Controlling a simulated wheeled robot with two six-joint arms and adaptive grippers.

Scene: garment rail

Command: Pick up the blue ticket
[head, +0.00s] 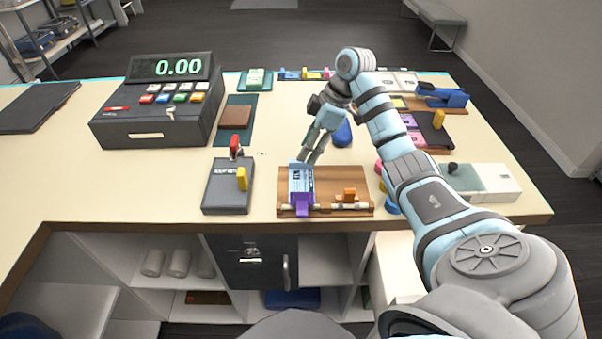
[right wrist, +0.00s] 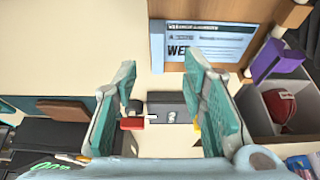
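The blue ticket (head: 301,180) lies at the left end of a small wooden board (head: 335,185) near the counter's front edge. A purple clip (head: 303,204) sits at its front end. In the right wrist view the ticket (right wrist: 208,45) shows printed text, with the purple clip (right wrist: 275,62) to its right. My right gripper (head: 309,157) is just behind and above the ticket in the head view. Its two fingers (right wrist: 160,66) stand apart with nothing between them. Whether a fingertip touches the ticket cannot be told. My left gripper is not in view.
An orange clip (head: 349,194) sits on the board's right part. A dark grey device (head: 226,190) with red and yellow parts stands left of the board. A cash register (head: 150,125) stands farther left. A blue object (head: 342,134) lies behind. Bare counter (head: 262,170) separates the device and board.

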